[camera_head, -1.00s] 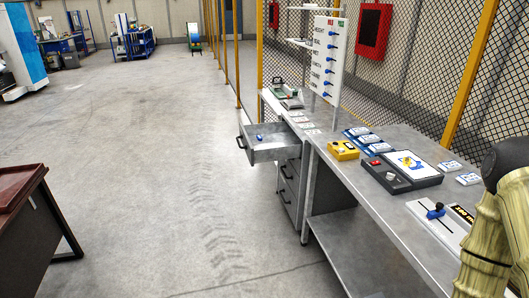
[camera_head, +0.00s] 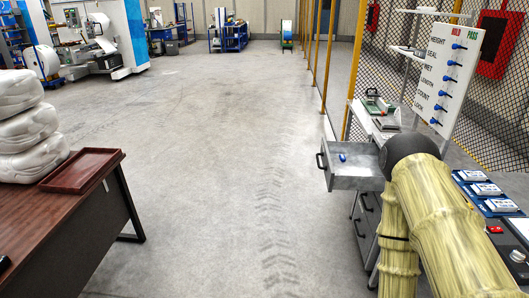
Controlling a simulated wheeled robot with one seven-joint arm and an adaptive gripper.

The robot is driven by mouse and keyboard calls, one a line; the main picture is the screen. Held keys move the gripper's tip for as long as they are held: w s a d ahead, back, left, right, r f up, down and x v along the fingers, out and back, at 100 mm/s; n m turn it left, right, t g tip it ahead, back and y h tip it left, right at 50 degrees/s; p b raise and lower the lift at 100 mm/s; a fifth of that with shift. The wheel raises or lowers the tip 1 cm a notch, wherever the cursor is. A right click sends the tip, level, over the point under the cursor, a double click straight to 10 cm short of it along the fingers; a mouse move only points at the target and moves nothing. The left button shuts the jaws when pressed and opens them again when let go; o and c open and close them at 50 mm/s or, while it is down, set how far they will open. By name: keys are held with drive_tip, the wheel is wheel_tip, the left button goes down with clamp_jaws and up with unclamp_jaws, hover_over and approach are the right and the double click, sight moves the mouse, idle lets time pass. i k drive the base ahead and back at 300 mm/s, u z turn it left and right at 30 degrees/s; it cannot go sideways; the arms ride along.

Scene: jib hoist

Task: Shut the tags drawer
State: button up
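The top drawer (camera_head: 354,183) of the grey drawer unit under the bench stands pulled out to the left. I see no label on it, so I cannot tell by name whether it is the tags drawer. Its black handle (camera_head: 320,161) is on the left end, facing the aisle. A small blue item (camera_head: 342,157) lies inside. The lower drawers (camera_head: 364,222) look shut. My arm crosses the right side and covers the drawer's right end and much of the bench. My gripper is not in view.
A brown table (camera_head: 75,225) with a red tray (camera_head: 84,170) and stacked white bags (camera_head: 30,130) stands at the left. The concrete aisle (camera_head: 230,180) between is clear. A sign board (camera_head: 448,70) with blue knobs rises from the bench before the mesh fence.

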sight(361, 170)
drive_tip(key=u, duration=0.1)
drive_tip(key=i, duration=1.55)
drive_tip(key=z, duration=0.55)
